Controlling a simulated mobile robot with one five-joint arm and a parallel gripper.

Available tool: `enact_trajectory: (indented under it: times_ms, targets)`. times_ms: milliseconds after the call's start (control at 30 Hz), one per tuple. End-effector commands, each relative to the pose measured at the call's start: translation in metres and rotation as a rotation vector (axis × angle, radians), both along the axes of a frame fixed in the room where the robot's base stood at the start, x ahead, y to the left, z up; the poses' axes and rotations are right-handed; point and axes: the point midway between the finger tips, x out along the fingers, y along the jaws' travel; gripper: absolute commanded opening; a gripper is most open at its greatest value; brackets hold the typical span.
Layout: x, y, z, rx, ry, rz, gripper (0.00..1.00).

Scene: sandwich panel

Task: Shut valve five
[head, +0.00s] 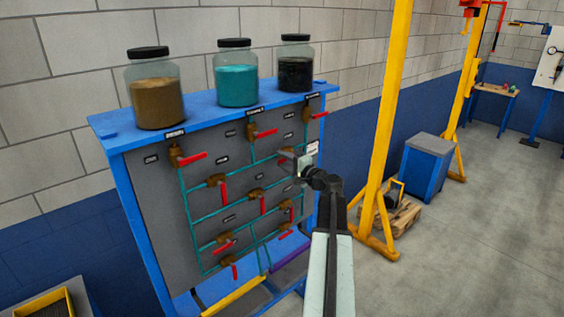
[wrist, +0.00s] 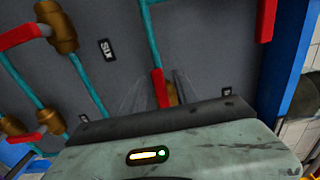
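The valve panel (head: 165,210) carries several brass valves with red handles on teal pipes. Its small labels are unreadable in the head view, so I cannot tell which valve is five. My gripper (head: 287,158) is at the panel's right part, hiding what lies behind it. In the wrist view, a red handle (wrist: 158,88) points along its pipe, between the faint, spread fingers of my gripper (wrist: 158,92). Its brass body (wrist: 172,94) is partly hidden by my gripper's housing. I cannot tell whether the fingers touch it. A label reading SIX (wrist: 107,50) is to its left.
Jars of brown (head: 155,95), teal (head: 237,80) and black (head: 295,68) contents stand on the blue top shelf.

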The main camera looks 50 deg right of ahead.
Motion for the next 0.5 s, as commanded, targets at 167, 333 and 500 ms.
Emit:
enact_trajectory:
  times_ms: [167, 333, 500]
  targets:
    - [-0.0001, 0.0004, 0.0000, 0.000, 0.000, 0.001, 0.14]
    - [0.0001, 0.0007, -0.0001, 0.000, 0.000, 0.001, 0.00]
    - [0.0002, 0.0009, -0.0001, 0.000, 0.000, 0.002, 0.00]
